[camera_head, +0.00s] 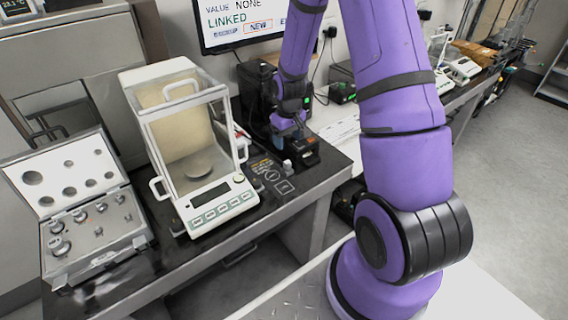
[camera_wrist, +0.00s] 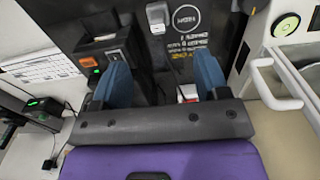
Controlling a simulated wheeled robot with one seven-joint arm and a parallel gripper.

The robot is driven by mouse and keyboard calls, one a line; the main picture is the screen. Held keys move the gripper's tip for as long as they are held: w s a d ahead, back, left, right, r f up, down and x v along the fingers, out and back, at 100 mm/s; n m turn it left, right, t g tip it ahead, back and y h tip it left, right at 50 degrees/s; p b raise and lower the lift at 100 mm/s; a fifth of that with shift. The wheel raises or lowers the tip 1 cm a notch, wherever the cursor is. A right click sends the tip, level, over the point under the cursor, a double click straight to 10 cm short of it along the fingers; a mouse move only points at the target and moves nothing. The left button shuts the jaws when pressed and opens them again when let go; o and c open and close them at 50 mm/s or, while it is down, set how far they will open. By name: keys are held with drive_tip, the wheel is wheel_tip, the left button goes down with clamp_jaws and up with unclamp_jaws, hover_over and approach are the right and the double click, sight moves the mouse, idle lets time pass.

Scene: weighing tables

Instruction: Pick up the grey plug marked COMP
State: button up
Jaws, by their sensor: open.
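A small light grey plug-like piece (camera_head: 287,165) stands at the front of the dark panel, beside a black box. It also shows at the top of the wrist view (camera_wrist: 158,14). No COMP mark is readable on it. My gripper (camera_head: 288,124) is over the black panel, pointing down. In the wrist view, its two blue fingers (camera_wrist: 162,70) are apart with nothing held between them. The grey piece is beyond the fingertips in that view. A small white and red item (camera_wrist: 188,92) is partly hidden beside the right finger.
A glass-walled balance (camera_head: 190,140) stands left of my gripper, its handle (camera_wrist: 275,80) close on the wrist view's right. A black box with an orange switch (camera_wrist: 115,58) is beside the panel. An open weight case (camera_head: 75,210) is far left. A monitor (camera_head: 245,20) is behind.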

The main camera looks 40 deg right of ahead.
sight(287, 162)
drive_tip(key=f, duration=0.3)
drive_tip(key=shift+w+d, duration=0.35)
drive_tip(key=shift+w+f, duration=0.2)
drive_tip(key=shift+f, duration=4.8)
drive_tip(key=c, duration=1)
